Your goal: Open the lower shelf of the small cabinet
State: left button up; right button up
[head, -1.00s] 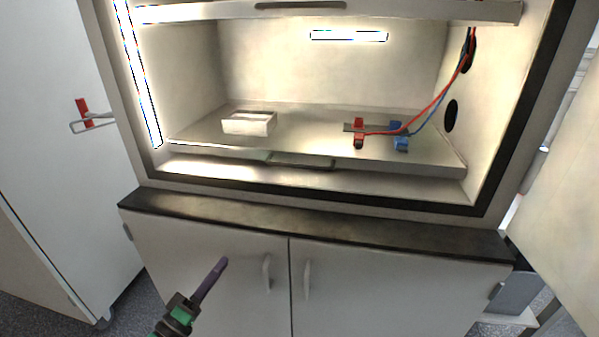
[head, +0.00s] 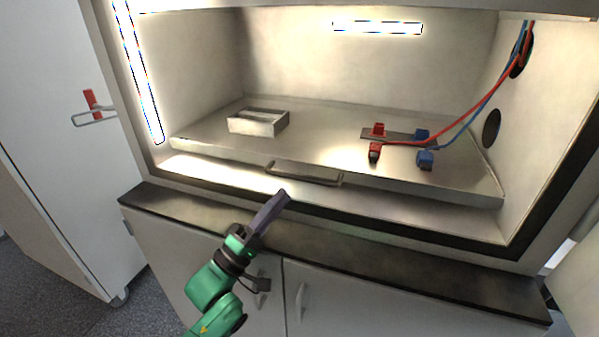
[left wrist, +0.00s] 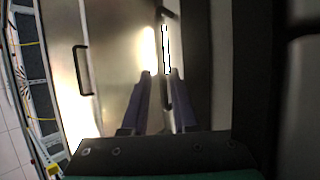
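The lower shelf (head: 420,184) of the small cabinet (head: 410,238) is a metal tray pushed in, with a bar handle (head: 305,175) on its front edge. My left gripper (head: 284,196) is just in front of and below the left part of that handle. In the left wrist view the two purple fingers (left wrist: 164,74) are apart. The lower shelf handle (left wrist: 167,92) appears as a dark bar in the gap between them, and I cannot tell whether they touch it. The upper shelf handle (left wrist: 81,70) shows to the left there. My right gripper is out of view.
A small metal box (head: 257,123) and red and blue clips (head: 400,146) with cables are on the lower shelf. A dark ledge (head: 400,257) runs below the opening, above two closed doors with handles. A tall white cabinet (head: 50,150) stands at left.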

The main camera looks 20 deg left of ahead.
aim_at(299, 179)
pick_arm(q)
jog(key=p+x, duration=0.1)
jog(key=x, duration=0.5)
jog(key=shift+w+d+r, duration=0.1)
jog(key=shift+w+d, duration=0.05)
jog(key=shift+w, duration=0.1)
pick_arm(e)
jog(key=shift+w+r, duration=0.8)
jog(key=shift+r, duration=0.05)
pick_arm(q)
grip_shut()
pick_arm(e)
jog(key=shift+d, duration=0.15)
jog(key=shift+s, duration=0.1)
